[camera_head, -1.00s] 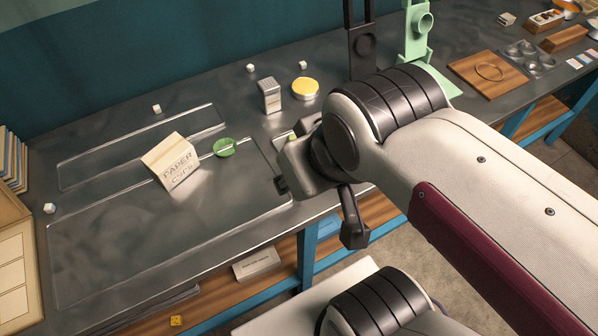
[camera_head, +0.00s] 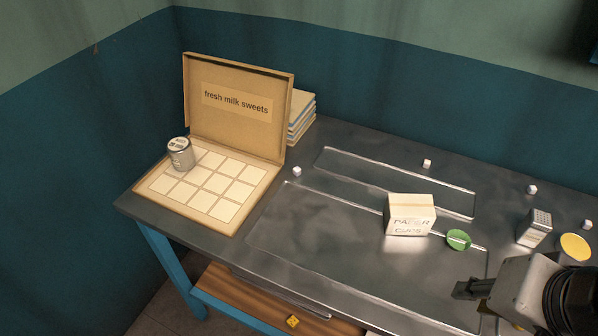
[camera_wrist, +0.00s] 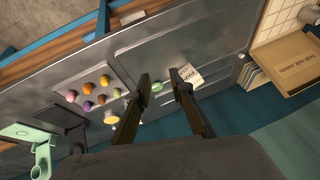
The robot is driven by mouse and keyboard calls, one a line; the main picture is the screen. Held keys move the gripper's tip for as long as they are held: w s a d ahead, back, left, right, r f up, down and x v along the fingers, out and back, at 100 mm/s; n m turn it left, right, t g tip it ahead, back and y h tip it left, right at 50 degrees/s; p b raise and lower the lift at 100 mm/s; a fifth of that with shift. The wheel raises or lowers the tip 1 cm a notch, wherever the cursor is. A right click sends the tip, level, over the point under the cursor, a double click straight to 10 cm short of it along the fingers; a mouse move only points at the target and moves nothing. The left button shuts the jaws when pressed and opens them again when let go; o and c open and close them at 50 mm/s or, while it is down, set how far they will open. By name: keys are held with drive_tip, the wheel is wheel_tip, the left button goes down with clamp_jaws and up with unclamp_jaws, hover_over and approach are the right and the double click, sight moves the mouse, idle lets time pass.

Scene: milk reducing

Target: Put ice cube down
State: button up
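Several small white cubes that look like ice cubes lie apart on the dark metal table: one left of the tray (camera_head: 297,171), one behind it (camera_head: 427,163), and others to the right (camera_head: 531,189) (camera_head: 587,224). My gripper (camera_head: 468,290) is at the lower right of the head view, near the tray's right end. In the wrist view my gripper (camera_wrist: 159,82) has its two fingers apart, with a clear gap and no cube visible between them. Its fingertips in the head view are dark and partly foreshortened.
A grater-like metal block (camera_head: 534,228) and yellow-topped tin (camera_head: 575,248) stand right. An open sweets box (camera_head: 240,108) holds a can (camera_head: 180,154). Coloured balls (camera_wrist: 88,88) show in the wrist view.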

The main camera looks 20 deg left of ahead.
drive_tip(key=w+a+f+m+g+y, duration=0.1)
drive_tip(key=w+a+m+y, duration=0.35)
drive_tip(key=w+a, duration=0.5)
drive_tip(key=w+a+f+m+g+y, duration=0.1)
drive_tip(key=w+a+f+m+y, duration=0.3)
drive_tip(key=a, duration=0.9)
drive_tip(key=m+t, duration=0.2)
drive_tip(key=m, duration=1.1)
approach(298, 170)
drive_tip(key=shift+w+a+f+y, duration=0.1)
drive_tip(key=shift+a+f+y, duration=0.15)
drive_tip(key=shift+f, duration=0.55)
drive_tip(key=shift+x, duration=1.25)
drive_tip(key=shift+a+n, duration=0.15)
drive_tip(key=shift+n, duration=0.1)
drive_tip(key=shift+w+r+x, duration=0.1)
drive_tip(key=shift+r+x, duration=0.05)
drive_tip(key=shift+x, duration=1.1)
drive_tip(key=shift+w+r+x, duration=0.1)
drive_tip(key=shift+x, duration=1.15)
drive_tip(key=shift+a, duration=0.1)
